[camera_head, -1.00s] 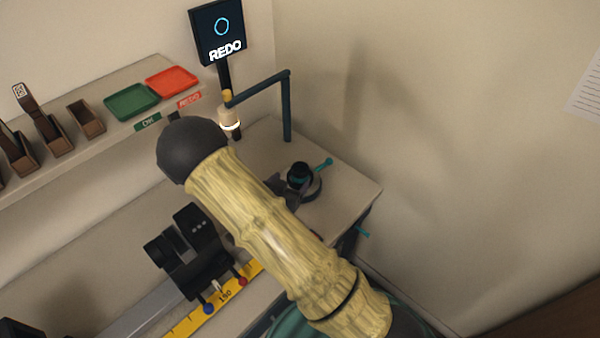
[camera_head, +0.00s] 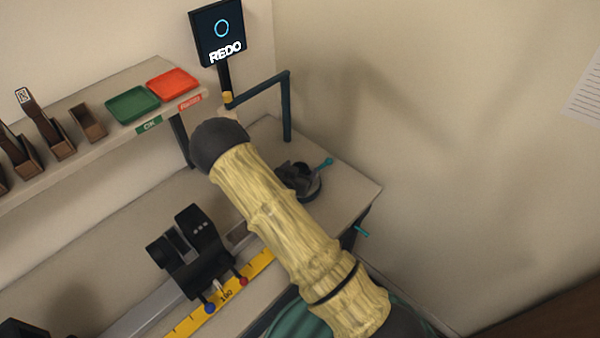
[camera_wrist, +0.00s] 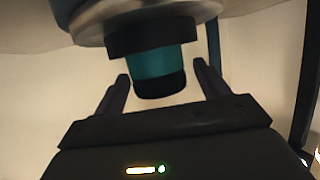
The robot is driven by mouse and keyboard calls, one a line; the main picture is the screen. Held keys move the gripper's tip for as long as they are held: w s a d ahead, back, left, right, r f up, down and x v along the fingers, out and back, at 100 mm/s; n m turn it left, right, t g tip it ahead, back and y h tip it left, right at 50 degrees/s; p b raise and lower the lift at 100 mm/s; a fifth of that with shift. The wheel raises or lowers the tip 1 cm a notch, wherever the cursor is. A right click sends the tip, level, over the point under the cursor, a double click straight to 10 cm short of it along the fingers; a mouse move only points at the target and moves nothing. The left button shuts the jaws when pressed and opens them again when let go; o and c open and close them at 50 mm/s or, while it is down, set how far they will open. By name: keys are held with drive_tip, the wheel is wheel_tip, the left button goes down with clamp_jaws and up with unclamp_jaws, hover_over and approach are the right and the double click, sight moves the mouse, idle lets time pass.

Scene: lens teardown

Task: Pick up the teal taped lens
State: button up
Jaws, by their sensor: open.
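The teal taped lens (camera_wrist: 155,63) shows in the wrist view as a dark barrel with a teal band. It sits on a round metal mount (camera_wrist: 90,22) at the top of that view. My gripper (camera_wrist: 161,70) is open, with one finger on each side of the lens and visible gaps between. In the head view, the mount (camera_head: 313,187) with its teal lever is partly behind my arm. Dark shapes of the lens and gripper overlap there, and I cannot separate them clearly.
A post with a bent arm (camera_head: 287,105) stands behind the mount. A REDO screen (camera_head: 218,35), a green tray (camera_head: 132,104) and a red tray (camera_head: 172,84) are at the back left. A black carriage (camera_head: 190,250) sits on a rail beside a yellow ruler (camera_head: 200,312).

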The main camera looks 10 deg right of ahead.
drive_tip(key=shift+w+d+f, duration=0.15)
drive_tip(key=shift+w, duration=0.15)
drive_tip(key=shift+s+r, duration=0.2)
drive_tip(key=shift+s, duration=0.05)
drive_tip(key=shift+w+f, duration=0.1)
drive_tip(key=c, duration=1.2)
wheel_tip(320, 180, up, 10)
drive_tip(key=shift+r+b, duration=0.1)
drive_tip(key=shift+b, duration=0.5)
